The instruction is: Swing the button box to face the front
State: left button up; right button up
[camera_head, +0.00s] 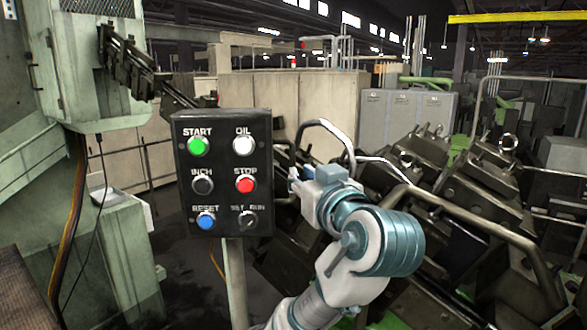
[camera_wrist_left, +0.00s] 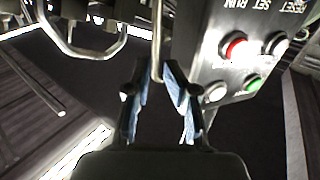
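The button box (camera_head: 222,172) is a dark panel on a pale post (camera_head: 235,280). In the head view its face, with green, white, black, red and blue controls, is toward me. My left gripper (camera_head: 293,178) is just right of the box; its fingertips are partly hidden there. In the left wrist view, the box (camera_wrist_left: 220,60) is at upper right. My left gripper (camera_wrist_left: 156,75) has its blue-padded fingers apart, with a thin metal rod (camera_wrist_left: 157,35) between the tips. I cannot tell whether they touch the rod. My right gripper is not in view.
Dark machinery with bent metal rails (camera_head: 470,220) crowds the right side, close to my left arm. A green-grey machine housing (camera_head: 85,60) stands at the left with hanging cables. Grey cabinets (camera_head: 405,115) are farther back. Dark floor shows left of the post.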

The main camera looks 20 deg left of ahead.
pick_arm(q)
jog(key=b+v, duration=1.2)
jog(key=b, duration=0.1)
jog(key=shift+f, duration=0.15)
dwell(0.7)
dwell(0.4)
